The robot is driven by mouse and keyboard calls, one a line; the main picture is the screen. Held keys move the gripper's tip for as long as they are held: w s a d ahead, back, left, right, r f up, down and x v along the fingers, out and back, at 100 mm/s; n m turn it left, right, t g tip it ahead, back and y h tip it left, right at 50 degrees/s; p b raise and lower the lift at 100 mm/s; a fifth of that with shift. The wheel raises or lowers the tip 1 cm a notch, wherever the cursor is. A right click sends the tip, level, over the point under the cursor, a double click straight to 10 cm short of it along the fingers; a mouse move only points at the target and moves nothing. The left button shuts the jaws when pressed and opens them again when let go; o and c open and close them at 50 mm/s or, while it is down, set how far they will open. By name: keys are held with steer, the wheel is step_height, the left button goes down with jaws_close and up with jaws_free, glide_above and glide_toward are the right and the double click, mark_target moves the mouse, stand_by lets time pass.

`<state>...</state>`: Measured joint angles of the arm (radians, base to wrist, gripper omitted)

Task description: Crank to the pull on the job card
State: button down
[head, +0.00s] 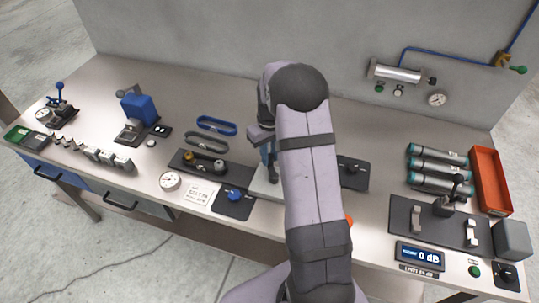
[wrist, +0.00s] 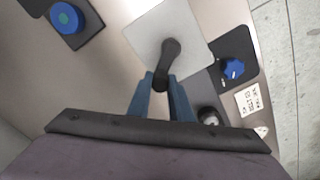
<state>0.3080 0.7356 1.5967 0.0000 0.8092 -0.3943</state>
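A black crank arm (wrist: 171,50) sits over a pale square plate (wrist: 140,32) in the wrist view. My gripper (wrist: 160,82) has its two blue fingers on either side of the handle at the crank's near end, closed up against it. In the head view my arm hides the crank, and only part of the pale plate (head: 262,187) and my gripper (head: 267,165) show. The white job card (head: 199,193) lies left of the plate, and also shows in the wrist view (wrist: 249,100); its writing is too small to read. A round dial gauge (head: 170,181) lies beside the card.
A blue knob on a black plate (head: 235,195) stands between card and crank. A black tray (head: 190,160) with fittings lies behind.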

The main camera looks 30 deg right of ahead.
steer(key=shift+s+d+m, duration=0.1)
steer(key=shift+d+m, duration=0.2)
steer(key=shift+m, duration=0.45)
steer(key=shift+s+d+m, duration=0.1)
steer(key=shift+d+m, duration=0.2)
steer(key=shift+m, duration=0.45)
steer(key=c, duration=1.6)
jaws_free()
steer(key=shift+r+b, duration=0.1)
steer(key=shift+b, duration=0.2)
steer(key=shift+r+b, duration=1.25)
steer(key=shift+r, duration=2.35)
